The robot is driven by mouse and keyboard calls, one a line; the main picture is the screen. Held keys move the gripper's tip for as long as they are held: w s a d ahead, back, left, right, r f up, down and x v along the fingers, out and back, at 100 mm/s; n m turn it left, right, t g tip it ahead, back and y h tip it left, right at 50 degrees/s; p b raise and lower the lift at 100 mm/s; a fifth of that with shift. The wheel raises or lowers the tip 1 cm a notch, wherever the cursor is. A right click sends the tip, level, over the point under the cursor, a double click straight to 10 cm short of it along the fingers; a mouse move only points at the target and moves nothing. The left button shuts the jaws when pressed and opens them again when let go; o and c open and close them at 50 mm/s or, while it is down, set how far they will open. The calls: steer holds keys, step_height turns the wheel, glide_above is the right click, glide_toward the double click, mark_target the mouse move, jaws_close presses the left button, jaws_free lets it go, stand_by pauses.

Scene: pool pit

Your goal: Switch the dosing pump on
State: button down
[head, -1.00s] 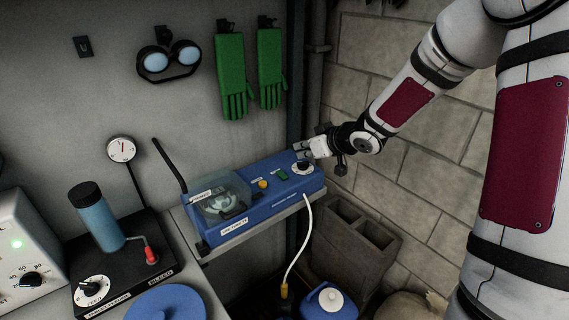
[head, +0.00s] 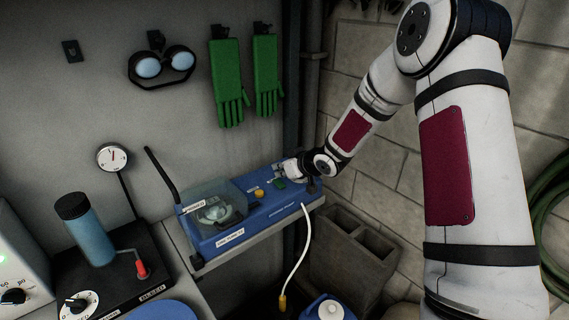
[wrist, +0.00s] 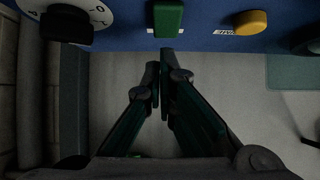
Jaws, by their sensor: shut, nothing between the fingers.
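The blue dosing pump (head: 232,234) sits on a ledge against the wall, with a clear cover over its left part. A green switch (head: 280,183) and an orange button (head: 259,194) are on its top. In the wrist view, the green switch (wrist: 168,18) is at top centre, a black knob (wrist: 65,24) on a white dial at top left and the orange button (wrist: 250,22) at top right. My gripper (head: 283,168) is shut and empty above the pump's right part. In the wrist view its fingertips (wrist: 159,65) point toward the green switch; contact cannot be told.
Concrete blocks (head: 345,255) stand below right. A black unit with a blue cylinder (head: 86,230) is at left. Green gloves (head: 228,85) and goggles (head: 163,66) hang behind.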

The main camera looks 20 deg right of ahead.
steer(key=shift+w+f, duration=0.1)
steer(key=shift+f, duration=0.4)
